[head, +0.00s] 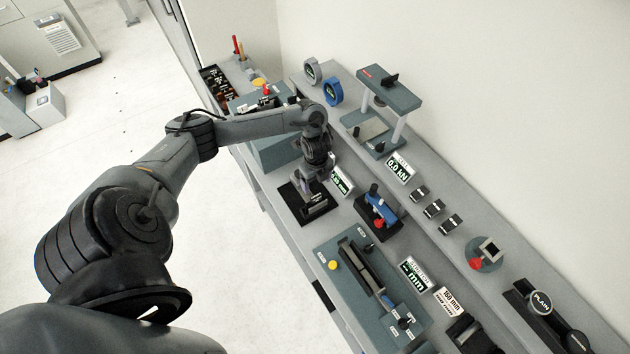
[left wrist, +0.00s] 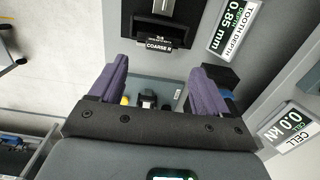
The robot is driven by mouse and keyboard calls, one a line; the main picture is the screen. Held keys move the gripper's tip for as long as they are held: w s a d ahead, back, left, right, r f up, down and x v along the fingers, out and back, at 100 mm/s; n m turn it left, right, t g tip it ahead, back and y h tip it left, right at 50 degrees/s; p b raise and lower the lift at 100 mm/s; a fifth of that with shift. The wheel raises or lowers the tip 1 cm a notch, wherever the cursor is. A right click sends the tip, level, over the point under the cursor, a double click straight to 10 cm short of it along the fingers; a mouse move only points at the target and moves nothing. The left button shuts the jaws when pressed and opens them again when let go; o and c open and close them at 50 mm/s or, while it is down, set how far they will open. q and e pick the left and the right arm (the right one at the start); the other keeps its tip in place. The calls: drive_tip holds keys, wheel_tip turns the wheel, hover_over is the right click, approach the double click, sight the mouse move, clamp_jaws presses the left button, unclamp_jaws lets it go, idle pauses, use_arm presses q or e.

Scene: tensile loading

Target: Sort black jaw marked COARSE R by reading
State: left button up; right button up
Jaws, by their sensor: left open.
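The black jaw marked COARSE R (left wrist: 157,38) sits in a dark holder at the top of the left wrist view, its label legible. In the head view the dark base (head: 293,203) lies below my left gripper (head: 312,190), which hides much of it. A tooth depth readout (left wrist: 229,28) beside the jaw shows 0.85 mm; it also shows, partly hidden, in the head view (head: 341,181). My left gripper (left wrist: 158,88) has its purple fingers apart, with nothing held between them. The jaw lies beyond the fingertips in the wrist view. My right gripper is not in view.
A teal fixture with a yellow button (head: 333,265) stands nearer the front. A blue device (head: 380,208) is right of the gripper. A cell readout (head: 399,169) shows 0.0 kN. Small black blocks (head: 433,208) line the raised ledge. A press frame (head: 390,90) stands behind.

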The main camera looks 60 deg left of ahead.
sight(316, 196)
use_arm(q)
wheel_tip(316, 196, down, 10)
drive_tip(key=shift+r, duration=0.1)
idle(0.4)
drive_tip(key=shift+c, duration=0.4)
clamp_jaws()
idle(0.6)
drive_tip(key=shift+o, duration=0.3)
unclamp_jaws()
